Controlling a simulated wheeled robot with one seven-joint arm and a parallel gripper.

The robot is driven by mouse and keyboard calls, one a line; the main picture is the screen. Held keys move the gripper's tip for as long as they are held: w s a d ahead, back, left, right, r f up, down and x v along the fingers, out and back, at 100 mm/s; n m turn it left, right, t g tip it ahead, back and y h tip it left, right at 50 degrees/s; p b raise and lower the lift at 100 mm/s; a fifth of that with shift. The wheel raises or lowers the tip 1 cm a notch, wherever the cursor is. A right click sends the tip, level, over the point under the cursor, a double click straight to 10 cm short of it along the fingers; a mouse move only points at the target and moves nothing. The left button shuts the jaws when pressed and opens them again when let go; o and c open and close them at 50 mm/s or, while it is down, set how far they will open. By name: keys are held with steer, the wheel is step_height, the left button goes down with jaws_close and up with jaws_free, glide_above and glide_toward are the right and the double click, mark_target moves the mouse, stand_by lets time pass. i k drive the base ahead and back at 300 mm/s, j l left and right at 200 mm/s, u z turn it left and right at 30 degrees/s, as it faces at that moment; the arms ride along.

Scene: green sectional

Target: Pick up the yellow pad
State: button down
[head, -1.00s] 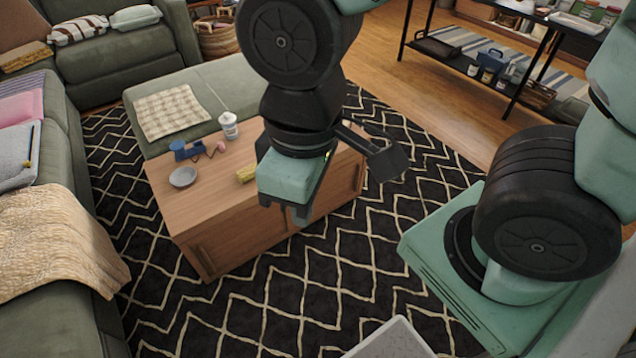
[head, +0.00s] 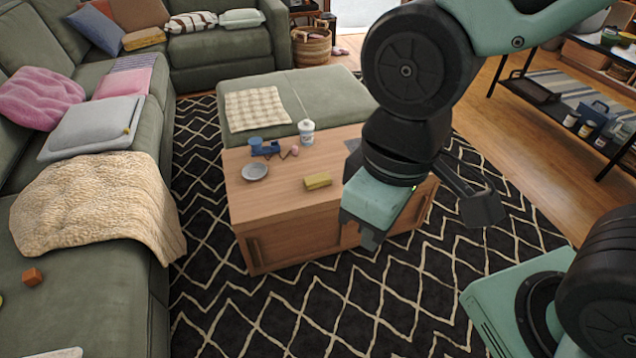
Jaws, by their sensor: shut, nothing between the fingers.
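The yellow pad (head: 317,181) is a small yellow block. It lies flat on the wooden coffee table (head: 275,200), near the middle of its top, and is fully in sight. My gripper (head: 370,239) is shut and empty. It hangs to the right of the pad in the picture, over the table's front right part, and appears apart from the pad. My gripper hides part of the table's right side.
A grey dish (head: 255,171), a blue object (head: 263,147) and a white cup (head: 306,132) stand on the table. A green sectional (head: 110,250) runs along the left.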

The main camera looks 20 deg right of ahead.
mark_target(311, 182)
steer(key=i+l+u, duration=0.2)
steer(key=i+u, duration=0.15)
steer(key=i+l+u, duration=0.75)
